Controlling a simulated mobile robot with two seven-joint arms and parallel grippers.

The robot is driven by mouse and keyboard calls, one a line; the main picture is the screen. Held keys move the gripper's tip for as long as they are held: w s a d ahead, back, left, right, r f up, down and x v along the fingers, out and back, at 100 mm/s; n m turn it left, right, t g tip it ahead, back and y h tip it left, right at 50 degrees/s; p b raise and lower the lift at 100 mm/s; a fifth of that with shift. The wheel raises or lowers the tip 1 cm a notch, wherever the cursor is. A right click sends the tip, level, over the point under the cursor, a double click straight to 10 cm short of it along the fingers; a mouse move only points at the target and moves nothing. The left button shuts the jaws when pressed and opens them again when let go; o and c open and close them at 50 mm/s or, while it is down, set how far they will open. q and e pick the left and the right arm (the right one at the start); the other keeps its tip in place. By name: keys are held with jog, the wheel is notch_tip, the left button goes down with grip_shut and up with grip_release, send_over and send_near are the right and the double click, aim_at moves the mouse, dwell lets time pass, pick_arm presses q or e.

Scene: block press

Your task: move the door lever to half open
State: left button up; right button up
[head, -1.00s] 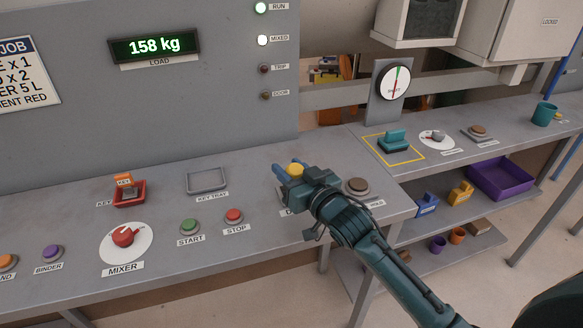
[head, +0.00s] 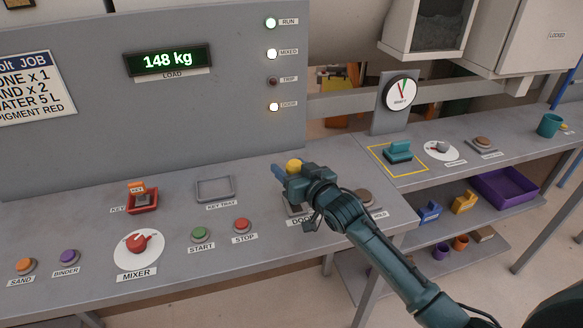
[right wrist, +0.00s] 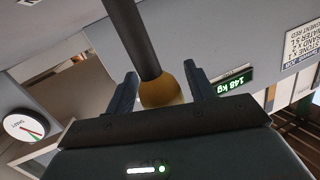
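The door lever has a yellow ball knob (head: 293,166) over a plate labelled DOOR, mostly hidden by my arm. The load display (head: 168,61) reads 148 kg. The DOOR lamp (head: 273,106) is lit. My left gripper is out of view.
A red mixer dial (head: 139,245), a green start button (head: 201,234) and a red stop button (head: 242,225) stand left of my arm. An empty key tray (head: 215,189) lies behind them. A teal block (head: 398,151) stands in a yellow outline at the right.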

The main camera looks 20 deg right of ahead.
jog(key=shift+o, duration=0.3)
jog(key=shift+s+r, duration=0.1)
jog(key=shift+s, duration=0.05)
jog(key=v, duration=1.3)
jog(key=shift+b, duration=0.4)
jog(key=s+a+f+g, duration=0.2)
jog(key=s+f, duration=0.7)
jog(key=f, duration=0.1)
jog(key=s+a+f+n+g+h, duration=0.1)
jog(key=s+a+f+g, duration=0.2)
jog(key=s+f, duration=0.7)
